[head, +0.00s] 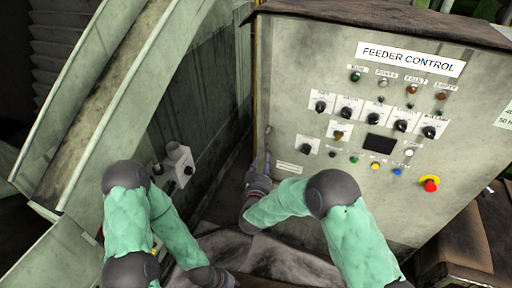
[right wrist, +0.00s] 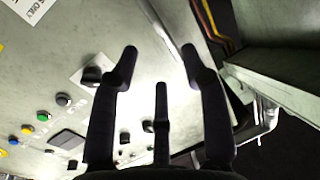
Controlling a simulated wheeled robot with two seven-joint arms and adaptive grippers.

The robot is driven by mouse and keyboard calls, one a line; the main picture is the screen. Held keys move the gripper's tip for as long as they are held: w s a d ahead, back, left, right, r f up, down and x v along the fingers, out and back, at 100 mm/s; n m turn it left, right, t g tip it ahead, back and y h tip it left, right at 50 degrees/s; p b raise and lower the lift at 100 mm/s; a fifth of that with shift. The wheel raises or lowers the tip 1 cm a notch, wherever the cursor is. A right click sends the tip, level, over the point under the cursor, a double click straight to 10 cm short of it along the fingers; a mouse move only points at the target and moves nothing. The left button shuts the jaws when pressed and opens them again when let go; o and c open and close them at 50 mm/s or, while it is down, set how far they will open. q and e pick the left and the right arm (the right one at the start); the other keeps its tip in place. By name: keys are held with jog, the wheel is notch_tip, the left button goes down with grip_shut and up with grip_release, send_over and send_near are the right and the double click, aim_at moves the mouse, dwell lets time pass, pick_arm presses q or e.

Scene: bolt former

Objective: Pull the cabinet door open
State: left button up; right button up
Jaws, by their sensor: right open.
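The cabinet is a pale, worn box with a "FEEDER CONTROL" label; its front door (head: 320,100) looks shut. My right gripper (head: 262,165) is at the lower left edge of this front. In the right wrist view the gripper (right wrist: 159,50) is open, with its fingertips spread over the panel. A thin pale bar or edge strip (right wrist: 163,30) runs between the fingertips; I cannot tell whether it is the handle or whether a finger touches it. My left arm's dark wrist is at the bottom of the head view, and its fingers do not show.
Knobs, lamps and buttons cover the front, with a red emergency button (head: 431,185) at its right. A sloping metal chute (head: 85,90) stands at the left. A dark gap lies left of the cabinet.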

aim_at(267, 146)
jog(key=w+b, duration=0.1)
jog(key=w, duration=0.2)
jog(key=w+d+b, duration=0.1)
jog(key=w, duration=0.5)
jog(key=shift+d+f+b, duration=0.15)
jog(key=shift+b, duration=0.25)
jog(key=shift+w+d, duration=0.1)
jog(key=shift+w, duration=0.45)
grip_shut()
